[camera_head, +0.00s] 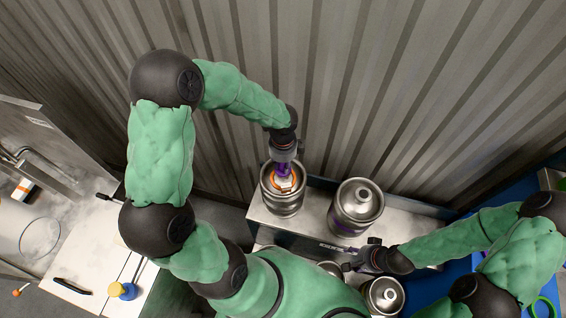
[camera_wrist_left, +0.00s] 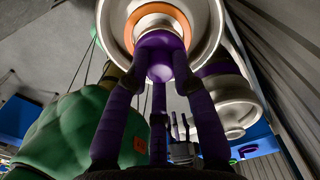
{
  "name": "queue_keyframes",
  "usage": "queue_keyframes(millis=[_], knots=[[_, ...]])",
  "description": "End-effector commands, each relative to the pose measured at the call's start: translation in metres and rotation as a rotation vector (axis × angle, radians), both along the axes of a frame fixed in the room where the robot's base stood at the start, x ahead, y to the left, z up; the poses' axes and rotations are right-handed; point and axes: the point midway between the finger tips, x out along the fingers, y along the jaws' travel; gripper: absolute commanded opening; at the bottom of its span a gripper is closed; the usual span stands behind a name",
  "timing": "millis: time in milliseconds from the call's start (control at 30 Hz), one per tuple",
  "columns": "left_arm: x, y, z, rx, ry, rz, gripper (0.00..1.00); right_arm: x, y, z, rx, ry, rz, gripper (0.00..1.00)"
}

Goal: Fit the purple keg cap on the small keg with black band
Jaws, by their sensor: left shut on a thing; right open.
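A metal keg (camera_head: 283,204) stands on the bench's left part, with an orange ring on its top; a black band cannot be made out. My left gripper (camera_head: 285,172) is directly above it, pointing down. In the left wrist view its purple fingers (camera_wrist_left: 160,72) are shut on the round purple keg cap (camera_wrist_left: 160,66). The cap is in front of the orange ring (camera_wrist_left: 158,17); I cannot tell whether it touches the keg. My right gripper (camera_head: 352,258) is open and empty, low over the bench between kegs.
A larger keg with a purple band (camera_head: 357,208) stands to the right, and shows in the left wrist view (camera_wrist_left: 228,98). Another keg (camera_head: 384,295) is at the front, with one partly hidden beside it. A corrugated wall (camera_head: 330,90) closes the back.

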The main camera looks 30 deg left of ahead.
Motion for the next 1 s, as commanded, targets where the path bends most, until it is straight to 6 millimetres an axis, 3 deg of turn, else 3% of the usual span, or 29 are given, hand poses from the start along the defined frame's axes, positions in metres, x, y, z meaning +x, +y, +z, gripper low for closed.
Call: queue_keyframes(millis=[467,500,567,1000], knots=[[-0.0001,0.0000,-0.0022,0.000,0.000,0.000,0.03,-0.0001,0.0000,-0.0014,0.000,0.000,0.000,0.52],[-0.0001,0.0000,-0.0022,0.000,0.000,0.000,0.34,-0.0001,0.0000,-0.0014,0.000,0.000,0.000,0.52],[-0.0001,0.0000,-0.0022,0.000,0.000,0.000,0.51,0.0000,0.0000,-0.0014,0.000,0.000,0.000,0.52],[0.0005,0.0003,0.0035,0.001,-0.001,0.000,0.53,0.0000,0.0000,-0.0014,0.000,0.000,0.000,0.52]])
